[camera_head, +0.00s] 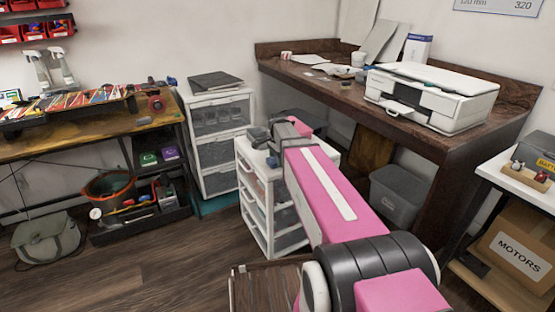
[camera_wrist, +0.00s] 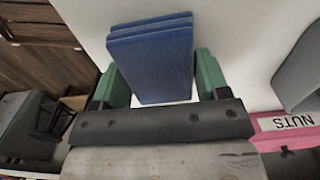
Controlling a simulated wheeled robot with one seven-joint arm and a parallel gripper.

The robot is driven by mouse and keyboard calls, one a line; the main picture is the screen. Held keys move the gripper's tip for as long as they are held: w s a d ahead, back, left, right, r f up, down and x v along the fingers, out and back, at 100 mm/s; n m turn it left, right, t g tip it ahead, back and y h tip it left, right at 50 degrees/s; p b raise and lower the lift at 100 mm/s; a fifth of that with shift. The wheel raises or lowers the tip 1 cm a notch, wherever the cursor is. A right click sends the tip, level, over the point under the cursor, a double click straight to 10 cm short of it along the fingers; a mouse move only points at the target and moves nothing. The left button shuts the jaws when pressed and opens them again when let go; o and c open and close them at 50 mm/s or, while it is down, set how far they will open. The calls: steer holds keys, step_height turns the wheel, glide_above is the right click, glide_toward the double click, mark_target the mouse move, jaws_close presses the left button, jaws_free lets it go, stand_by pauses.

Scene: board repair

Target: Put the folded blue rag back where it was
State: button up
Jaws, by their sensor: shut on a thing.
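The folded blue rag (camera_wrist: 150,62) shows in the wrist view as a flat, layered blue block. My gripper (camera_wrist: 155,82) has one green finger on each side of the rag and is shut on it. A white surface lies beyond the rag, and I cannot tell whether the rag touches it. In the head view, my gripper (camera_head: 268,137) is over the top of the low white drawer unit (camera_head: 243,150).
A pink bin labelled NUTS (camera_wrist: 286,126) and a grey object (camera_wrist: 304,70) are close on the right in the wrist view. A taller drawer unit (camera_head: 219,118) stands behind left. The dark desk (camera_head: 308,76) with a printer (camera_head: 432,95) stands right. Floor is clear at front left.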

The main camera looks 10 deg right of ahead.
steer(key=shift+f, duration=0.1)
steer(key=o, duration=0.9)
step_height(320, 180, up, 12)
stand_by(0.3)
